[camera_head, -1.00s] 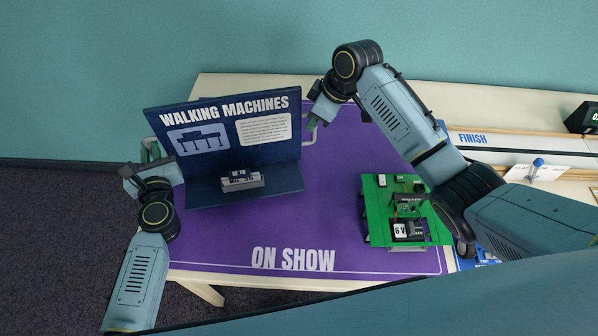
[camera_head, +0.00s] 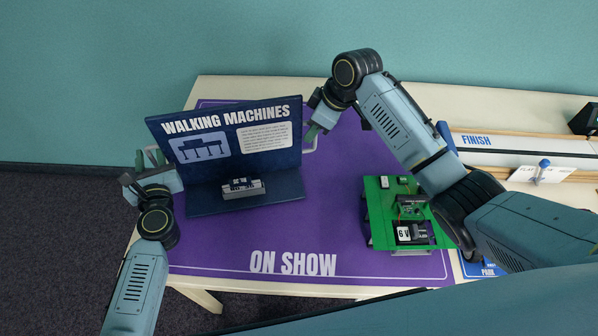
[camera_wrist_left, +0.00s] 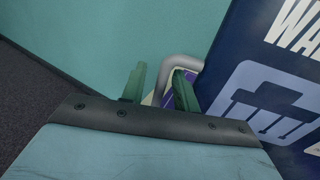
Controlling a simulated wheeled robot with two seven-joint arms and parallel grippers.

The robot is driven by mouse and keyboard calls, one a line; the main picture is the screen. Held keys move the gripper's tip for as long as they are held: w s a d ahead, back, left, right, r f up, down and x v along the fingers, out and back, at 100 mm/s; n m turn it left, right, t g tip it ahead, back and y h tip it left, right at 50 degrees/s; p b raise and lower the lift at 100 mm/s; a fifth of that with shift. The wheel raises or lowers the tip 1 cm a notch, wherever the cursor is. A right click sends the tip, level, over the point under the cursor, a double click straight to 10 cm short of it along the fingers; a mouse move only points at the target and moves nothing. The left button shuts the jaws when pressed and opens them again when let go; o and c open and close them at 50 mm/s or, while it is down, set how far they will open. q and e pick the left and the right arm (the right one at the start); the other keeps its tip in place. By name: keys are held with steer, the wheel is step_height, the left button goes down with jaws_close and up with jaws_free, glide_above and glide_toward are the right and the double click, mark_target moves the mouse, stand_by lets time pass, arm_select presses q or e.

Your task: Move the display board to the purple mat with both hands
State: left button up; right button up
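The display board (camera_head: 225,166) is dark blue and titled "WALKING MACHINES". It stands upright on the left part of the purple mat (camera_head: 330,200), with a small grey model (camera_head: 242,188) on its base. My left gripper (camera_head: 151,158) is at the board's left edge. Its green fingers are apart, and in the left wrist view the grey left handle (camera_wrist_left: 180,64) shows between and beyond the fingers (camera_wrist_left: 160,82). My right gripper (camera_head: 311,132) is at the right handle (camera_head: 311,146). Its fingers are small and partly hidden, so their grip is unclear.
A green project stand (camera_head: 380,215) with a 6 V battery box is on the mat's right part, under my right arm. A white track marked "FINISH" (camera_head: 500,143) lies farther right. The mat's middle is clear. The cream table's (camera_head: 240,85) left edge is near my left gripper.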

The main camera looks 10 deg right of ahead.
arm_select(q)
steer(key=shift+s+d+f, duration=0.1)
steer(key=shift+s+d, duration=0.1)
steer(key=shift+s, duration=0.35)
steer(key=s+d, duration=0.2)
steer(key=s, duration=0.8)
steer(key=shift+s, duration=0.35)
arm_select(e)
steer(key=v, duration=1.2)
